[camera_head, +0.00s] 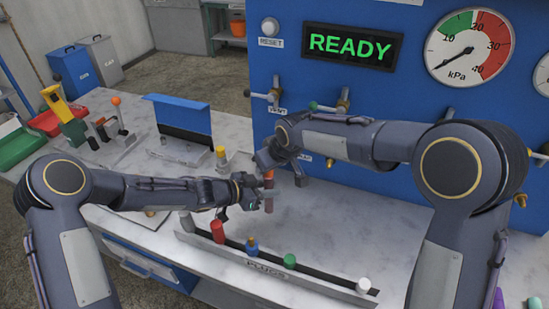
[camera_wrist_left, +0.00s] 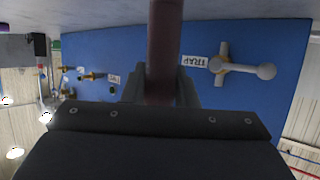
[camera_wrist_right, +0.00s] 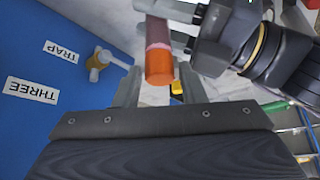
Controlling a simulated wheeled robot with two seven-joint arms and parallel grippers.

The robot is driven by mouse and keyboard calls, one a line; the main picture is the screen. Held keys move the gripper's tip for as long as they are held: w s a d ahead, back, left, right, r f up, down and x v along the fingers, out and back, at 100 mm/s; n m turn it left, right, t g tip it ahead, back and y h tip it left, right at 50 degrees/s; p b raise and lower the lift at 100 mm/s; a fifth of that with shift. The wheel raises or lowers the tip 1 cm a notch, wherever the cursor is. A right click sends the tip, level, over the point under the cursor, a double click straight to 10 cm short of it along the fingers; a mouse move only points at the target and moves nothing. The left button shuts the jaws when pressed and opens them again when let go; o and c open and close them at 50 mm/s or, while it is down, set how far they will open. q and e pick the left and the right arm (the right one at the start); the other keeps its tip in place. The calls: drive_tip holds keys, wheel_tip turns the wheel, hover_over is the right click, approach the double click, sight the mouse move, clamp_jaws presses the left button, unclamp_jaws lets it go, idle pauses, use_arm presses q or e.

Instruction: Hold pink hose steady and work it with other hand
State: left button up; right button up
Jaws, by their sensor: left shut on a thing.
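The pink hose (camera_wrist_left: 164,45) runs straight between the fingers of my left gripper (camera_wrist_left: 162,85), which is shut on it. In the right wrist view the pink hose (camera_wrist_right: 157,32) ends in an orange tip (camera_wrist_right: 159,68). My right gripper (camera_wrist_right: 159,88) is open, with its fingers on either side of the orange tip and gaps showing beside it. In the head view my left gripper (camera_head: 266,196) is just below my right gripper (camera_head: 283,168), close together above the bench. Only a short reddish piece of the hose (camera_head: 269,180) shows between them; my arms hide the rest.
A blue panel (camera_head: 330,80) with valves, a READY display and a gauge stands behind. A rack of coloured plugs (camera_head: 277,262) lies in front on the white bench.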

drive_tip(key=shift+x, duration=1.4)
drive_tip(key=c, duration=0.7)
drive_tip(key=shift+c, duration=0.2)
drive_tip(key=shift+r, duration=0.75)
drive_tip(key=shift+r, duration=2.2)
drive_tip(key=shift+r, duration=0.1)
drive_tip(key=shift+r, duration=1.4)
